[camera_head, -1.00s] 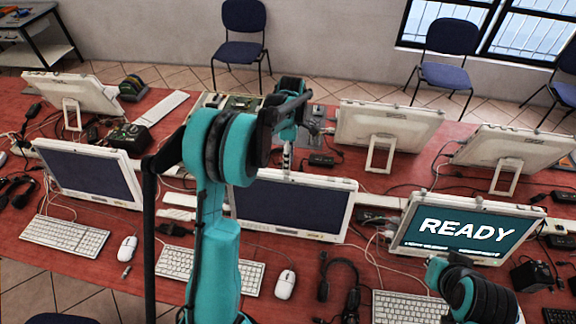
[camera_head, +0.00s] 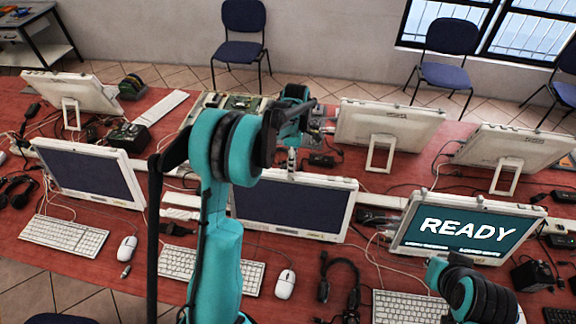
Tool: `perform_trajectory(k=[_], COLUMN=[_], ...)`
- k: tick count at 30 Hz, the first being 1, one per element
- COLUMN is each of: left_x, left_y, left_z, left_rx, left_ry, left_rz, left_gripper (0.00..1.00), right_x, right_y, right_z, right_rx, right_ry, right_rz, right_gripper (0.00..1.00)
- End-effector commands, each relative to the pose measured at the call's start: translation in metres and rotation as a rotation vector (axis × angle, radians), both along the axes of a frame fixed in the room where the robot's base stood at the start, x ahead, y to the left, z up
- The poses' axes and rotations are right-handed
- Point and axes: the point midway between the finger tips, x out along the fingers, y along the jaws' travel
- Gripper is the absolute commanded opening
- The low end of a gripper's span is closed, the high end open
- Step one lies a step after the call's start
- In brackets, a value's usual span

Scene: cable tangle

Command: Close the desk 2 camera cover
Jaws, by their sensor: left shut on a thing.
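The middle front monitor (camera_head: 300,205) has a dark screen and a pale frame. My left gripper (camera_head: 291,165) points down at the middle of its top edge. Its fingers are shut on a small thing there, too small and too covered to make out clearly. The camera cover cannot be told apart at this size. My left arm stands in front of the monitor's left part. My right arm shows only partly at the bottom right, and its gripper is not in view.
A left front monitor (camera_head: 90,172) is dark; a right front monitor (camera_head: 466,228) reads READY. Several monitors stand behind, backs to me. Keyboards (camera_head: 64,234), mice (camera_head: 285,284), a headset (camera_head: 340,282) and many cables crowd the red desks.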

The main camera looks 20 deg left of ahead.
Motion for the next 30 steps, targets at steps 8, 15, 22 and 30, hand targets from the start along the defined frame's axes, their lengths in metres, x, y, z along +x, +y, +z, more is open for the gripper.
perform_trajectory(k=[8,15,22,30], left_x=[0.003,0.003,0.003,0.012], left_y=[-0.013,-0.012,-0.012,-0.010], left_z=[0.000,0.000,0.001,0.041], left_rx=[-0.003,-0.003,-0.002,-0.001], left_ry=[-0.002,-0.002,-0.002,-0.001], left_rz=[-0.001,-0.001,-0.001,-0.002], left_gripper=[0.00,0.40,0.40,0.40], right_x=[0.000,0.000,0.000,0.000], right_y=[0.000,0.000,0.000,0.000], right_z=[-0.003,-0.003,-0.003,-0.003], right_rx=[0.000,0.000,0.000,0.000], right_ry=[0.000,0.000,0.000,0.000], right_rz=[0.000,0.000,0.000,0.000], right_gripper=[0.00,0.00,0.00,0.00])
